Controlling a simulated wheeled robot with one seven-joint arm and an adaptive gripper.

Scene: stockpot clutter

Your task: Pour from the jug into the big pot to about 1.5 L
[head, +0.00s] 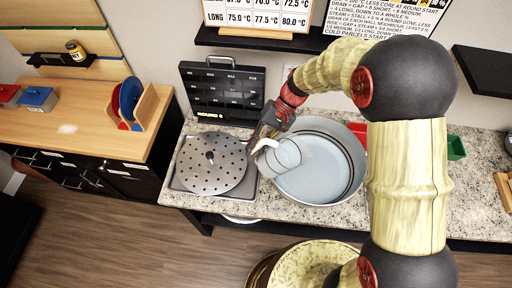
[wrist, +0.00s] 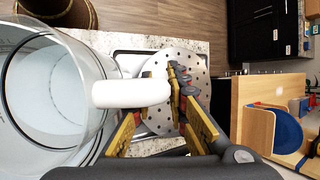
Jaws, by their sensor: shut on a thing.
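The big pot (head: 357,180) is a wide steel vessel on the counter, with a broad pale-blue surface inside it. The clear jug (head: 285,156) is over the pot's left side. In the wrist view the jug (wrist: 108,62) fills the left, with pale liquid-like blue seen in or through it. Its white handle (wrist: 130,93) points toward my gripper (head: 268,132). My gripper's fingers (wrist: 155,115) are shut on the handle. The jug looks tilted toward the pot in the head view, but I cannot make out a stream. The level in the pot is not readable.
A perforated round metal plate (head: 211,160) lies left of the pot. A black case (head: 222,92) stands behind it. A red container (head: 358,130) and a green bin (head: 456,148) are behind and right. A wooden rack with blue and red discs (head: 132,100) stands at left.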

